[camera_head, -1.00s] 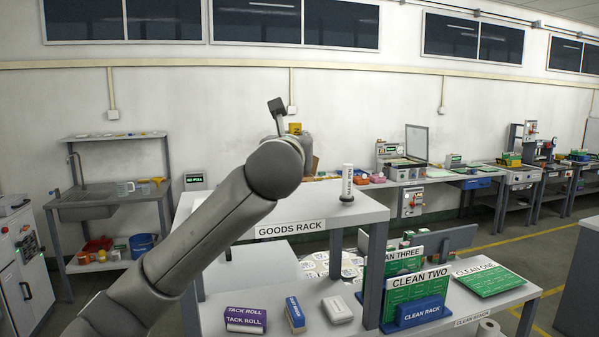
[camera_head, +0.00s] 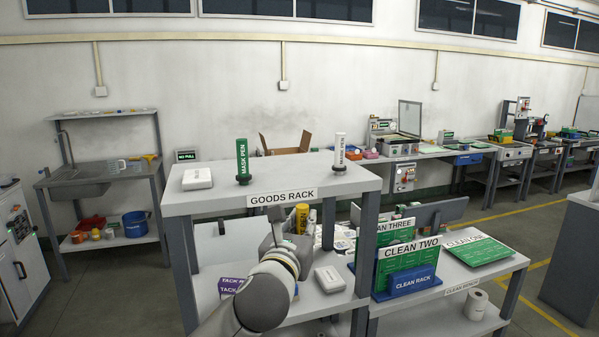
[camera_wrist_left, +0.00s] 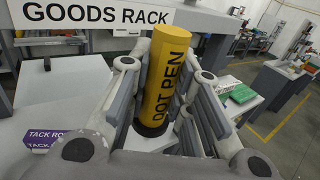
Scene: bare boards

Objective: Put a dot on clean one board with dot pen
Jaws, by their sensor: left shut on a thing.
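The yellow dot pen (camera_head: 302,218) is upright between the fingers of my left gripper (camera_head: 290,243), in front of the goods rack's top shelf. The left wrist view shows the dot pen (camera_wrist_left: 165,75) close up, its lettering readable, with the gripper (camera_wrist_left: 160,120) shut around its lower part. The green clean one board (camera_head: 480,252) lies flat on the bench at the right, well apart from the gripper. No dot can be made out on it at this size. My right gripper is not in view.
The goods rack (camera_head: 284,197) holds a green mask pen (camera_head: 242,160), a white mark pen (camera_head: 340,152) and a white box (camera_head: 197,179) on top. The clean two board (camera_head: 409,262) and clean three board (camera_head: 400,230) stand upright by the blue clean rack (camera_head: 412,283), left of clean one.

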